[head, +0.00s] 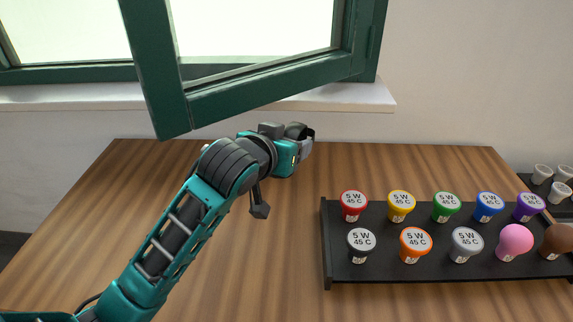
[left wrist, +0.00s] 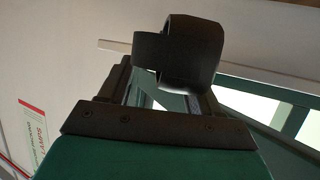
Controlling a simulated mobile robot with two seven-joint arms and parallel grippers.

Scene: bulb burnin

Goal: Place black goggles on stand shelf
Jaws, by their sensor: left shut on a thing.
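My left gripper (head: 305,146) is at the end of the teal arm, above the back part of the table and below the open window. It is shut on the black goggles (head: 297,130), which show as a small dark curved shape at its tip. In the left wrist view, the goggles (left wrist: 190,50) are a dark curved band at the far end of the gripper (left wrist: 165,92). Most of their shape is hidden or too dark to tell. I cannot make out a stand shelf in either view. My right gripper is not in view.
A black rack (head: 400,275) with several coloured bulb-like pieces stands at the right of the wooden table (head: 270,280). A green window frame (head: 275,93) hangs open over the table's back. A red-and-white sign (left wrist: 38,135) shows at left in the wrist view. The table's middle is clear.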

